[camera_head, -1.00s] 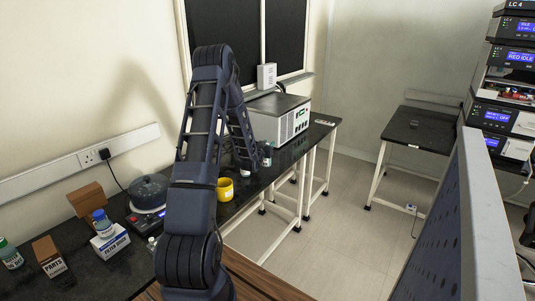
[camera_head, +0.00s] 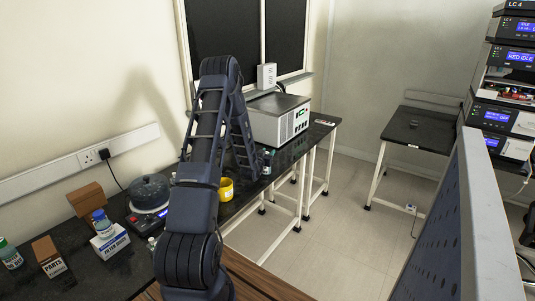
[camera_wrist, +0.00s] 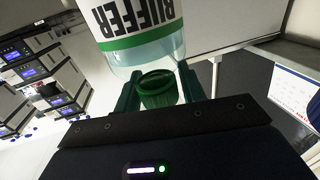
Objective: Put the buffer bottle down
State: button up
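The buffer bottle (camera_wrist: 140,35) fills the upper middle of the wrist view, with an upside-down "BUFFER" label, a green band and a green cap. My gripper (camera_wrist: 158,90) has one finger on each side of the cap and appears closed on the bottle there. In the head view, a small bottle (camera_head: 267,162) shows just right of the end of my arm, over the bench by the grey-white instrument; it seems to be the same one. My arm hides most of the gripper there. I cannot tell whether the bottle's base touches the bench.
The dark bench (camera_head: 75,270) carries a yellow mug (camera_head: 226,189), a grey-white instrument (camera_head: 279,121), a round dark vessel (camera_head: 149,192) and boxes with a bottle (camera_head: 102,221) at left. A second dark table (camera_head: 425,133) stands far right. A perforated panel (camera_head: 445,240) is at the near right.

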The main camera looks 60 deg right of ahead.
jog(key=shift+o, duration=0.8)
jog(key=shift+r, duration=0.2)
jog(key=v, duration=1.2)
